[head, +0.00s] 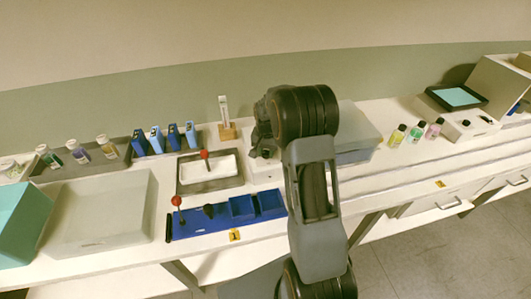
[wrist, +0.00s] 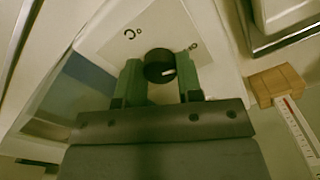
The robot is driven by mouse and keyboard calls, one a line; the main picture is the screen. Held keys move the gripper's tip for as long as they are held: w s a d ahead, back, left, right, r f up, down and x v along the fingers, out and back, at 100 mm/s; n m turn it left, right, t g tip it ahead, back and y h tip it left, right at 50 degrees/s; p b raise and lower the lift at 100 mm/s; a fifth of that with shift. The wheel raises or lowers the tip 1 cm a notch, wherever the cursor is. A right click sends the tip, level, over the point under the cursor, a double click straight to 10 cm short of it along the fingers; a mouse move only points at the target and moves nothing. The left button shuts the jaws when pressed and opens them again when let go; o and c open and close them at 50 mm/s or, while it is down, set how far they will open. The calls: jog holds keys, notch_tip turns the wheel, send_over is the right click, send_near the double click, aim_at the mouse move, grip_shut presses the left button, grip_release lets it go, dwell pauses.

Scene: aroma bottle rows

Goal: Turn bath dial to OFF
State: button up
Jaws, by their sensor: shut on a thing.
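The black dial knob (wrist: 159,62) sits on a pale panel of the bath (wrist: 150,22). A white pointer mark shows on the knob's lower right. A "°C" label is printed up and left of it, and a small mark, too small to read, lies to its right. My gripper (wrist: 160,80) is shut on the knob, with one green finger on each side of it. In the head view my gripper (head: 262,143) is at the white bath (head: 357,122), mostly behind my arm. The knob is hidden there.
A thermometer (head: 224,106) stands in a wooden block (head: 228,132) close left of my gripper. Several bottles (head: 415,132) stand right of the bath.

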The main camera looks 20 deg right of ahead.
aim_at(266, 152)
jog(key=shift+n, duration=0.5)
jog(key=o, duration=0.9)
notch_tip(266, 152, up, 14)
jog(key=shift+f+b, duration=0.1)
jog(key=shift+b, duration=0.4)
dwell(0.3)
